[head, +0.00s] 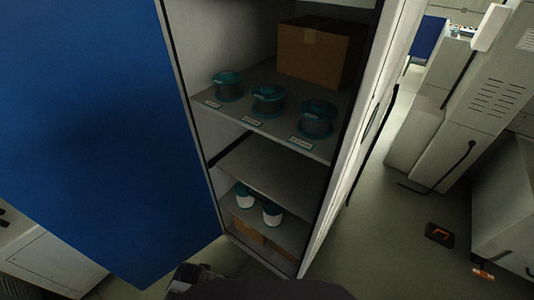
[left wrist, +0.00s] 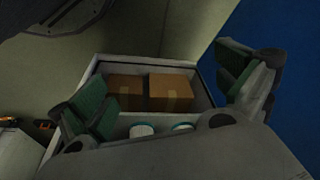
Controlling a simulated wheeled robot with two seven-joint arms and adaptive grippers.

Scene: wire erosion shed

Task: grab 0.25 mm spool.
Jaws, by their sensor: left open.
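Three teal-rimmed spools with dark grey windings stand in a row on a cabinet shelf (head: 240,115) in the head view: a left spool (head: 228,88), a middle spool (head: 268,101) and a right spool (head: 317,121). Each has a small white label on the shelf edge in front. The lettering is too small to read, so I cannot tell which is 0.25 mm. My left gripper (left wrist: 170,90) is open and empty in the left wrist view, its green-padded fingers wide apart. That view looks toward the lower cabinet. My right gripper does not show.
A cardboard box (head: 318,52) stands behind the spools. Below are an empty shelf (head: 272,166) and two white spools (head: 245,197) (head: 271,213), with cardboard boxes (left wrist: 170,92) lower down. The blue door (head: 90,120) stands open at left.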

